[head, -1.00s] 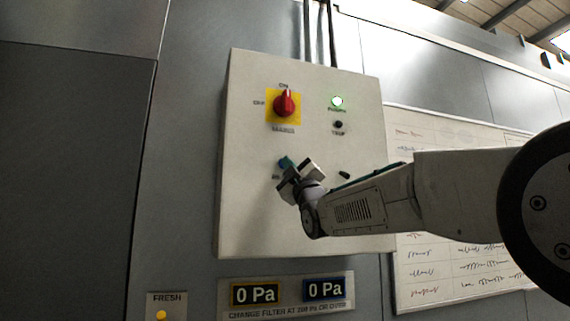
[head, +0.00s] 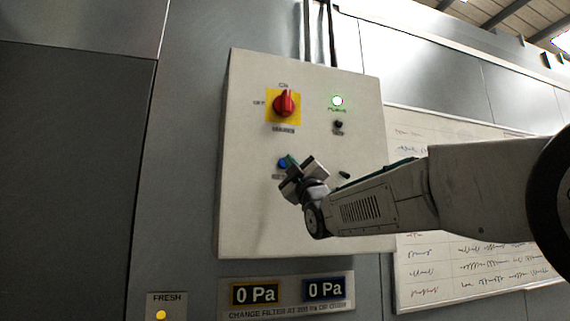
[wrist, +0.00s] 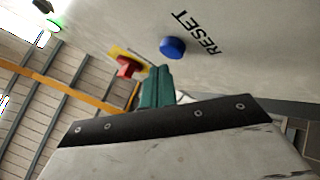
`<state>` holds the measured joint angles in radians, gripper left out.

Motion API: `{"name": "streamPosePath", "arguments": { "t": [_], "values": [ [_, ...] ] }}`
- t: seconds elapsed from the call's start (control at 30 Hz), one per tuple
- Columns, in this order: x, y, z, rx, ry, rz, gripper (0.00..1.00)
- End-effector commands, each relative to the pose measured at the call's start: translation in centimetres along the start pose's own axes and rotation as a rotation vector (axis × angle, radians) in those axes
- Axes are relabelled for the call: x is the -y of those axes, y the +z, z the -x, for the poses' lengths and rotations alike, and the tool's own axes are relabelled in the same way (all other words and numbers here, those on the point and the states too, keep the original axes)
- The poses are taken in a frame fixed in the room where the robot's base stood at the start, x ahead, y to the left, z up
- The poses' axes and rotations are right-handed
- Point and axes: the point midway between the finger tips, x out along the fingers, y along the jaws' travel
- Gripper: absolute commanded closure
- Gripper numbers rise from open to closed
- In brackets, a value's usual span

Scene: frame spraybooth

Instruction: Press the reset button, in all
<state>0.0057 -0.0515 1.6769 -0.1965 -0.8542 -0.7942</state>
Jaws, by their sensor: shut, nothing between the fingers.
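The blue reset button (head: 283,163) is on the lower left of the pale control box (head: 245,215). In the wrist view the blue button (wrist: 172,47) stands out from the panel beside the word RESET. My gripper (head: 291,160) is just right of the button in the head view, its teal fingers (wrist: 157,88) shut and empty. In the wrist view the fingertips lie below the button in the picture, with a gap between them. The label under the button is partly hidden by my gripper in the head view.
A red rotary switch (head: 285,103) on a yellow plate is above the button, its handle upright. A green lamp (head: 337,101) is lit, with a small black knob (head: 338,125) below. Two displays (head: 256,293) under the box read 0 Pa. A whiteboard (head: 430,284) is on the right.

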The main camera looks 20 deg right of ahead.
Motion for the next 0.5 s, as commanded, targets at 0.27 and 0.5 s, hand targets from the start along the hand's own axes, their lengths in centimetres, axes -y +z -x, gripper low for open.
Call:
{"name": "streamPosePath", "arguments": {
  "t": [0.27,0.5],
  "values": [
    [-1.4,-1.4,1.8,-0.001,0.001,0.0,1.0],
    [-2.3,-2.3,3.2,0.0,0.0,0.0,1.0]
  ]
}}
